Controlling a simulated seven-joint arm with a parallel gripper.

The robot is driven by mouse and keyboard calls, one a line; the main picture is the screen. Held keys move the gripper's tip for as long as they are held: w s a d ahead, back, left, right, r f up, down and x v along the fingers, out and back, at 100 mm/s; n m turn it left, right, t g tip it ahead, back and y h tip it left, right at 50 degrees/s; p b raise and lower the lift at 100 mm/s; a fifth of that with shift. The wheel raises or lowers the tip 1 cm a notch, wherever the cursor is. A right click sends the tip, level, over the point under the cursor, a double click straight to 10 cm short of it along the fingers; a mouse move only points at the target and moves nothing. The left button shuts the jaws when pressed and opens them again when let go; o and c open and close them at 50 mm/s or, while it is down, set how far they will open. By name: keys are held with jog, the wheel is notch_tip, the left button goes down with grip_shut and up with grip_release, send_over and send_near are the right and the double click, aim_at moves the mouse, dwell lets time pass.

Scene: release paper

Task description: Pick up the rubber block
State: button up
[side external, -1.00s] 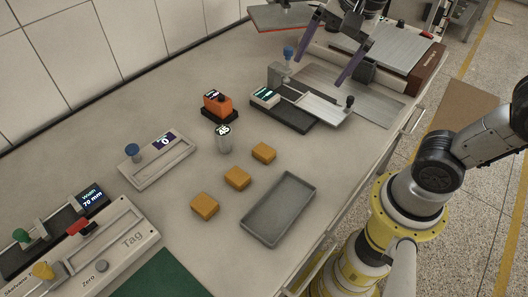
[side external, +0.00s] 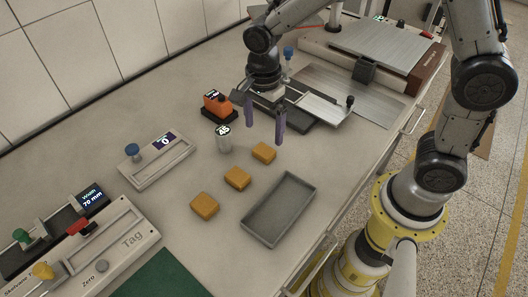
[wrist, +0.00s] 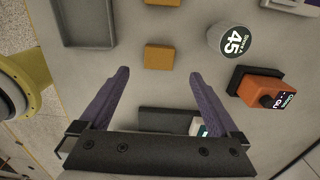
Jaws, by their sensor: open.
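Three ochre blocks lie in a slanting row on the bench: a far one (side external: 264,153), a middle one (side external: 237,178) and a near one (side external: 204,206). I cannot tell from looks which is the rubber block. My gripper (side external: 265,132) points down with its purple fingers apart and empty, above the bench just behind the far block. In the wrist view my gripper (wrist: 160,73) has one ochre block (wrist: 158,56) just beyond the fingertips, roughly centred between them. Another ochre block (wrist: 163,2) is cut off at the top edge.
A grey tray (side external: 246,229) lies right of the blocks.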

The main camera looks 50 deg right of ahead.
aim_at(264, 150)
jog(key=shift+s+f, duration=0.1)
jog(key=shift+f, duration=3.35)
jog(key=c, duration=1.5)
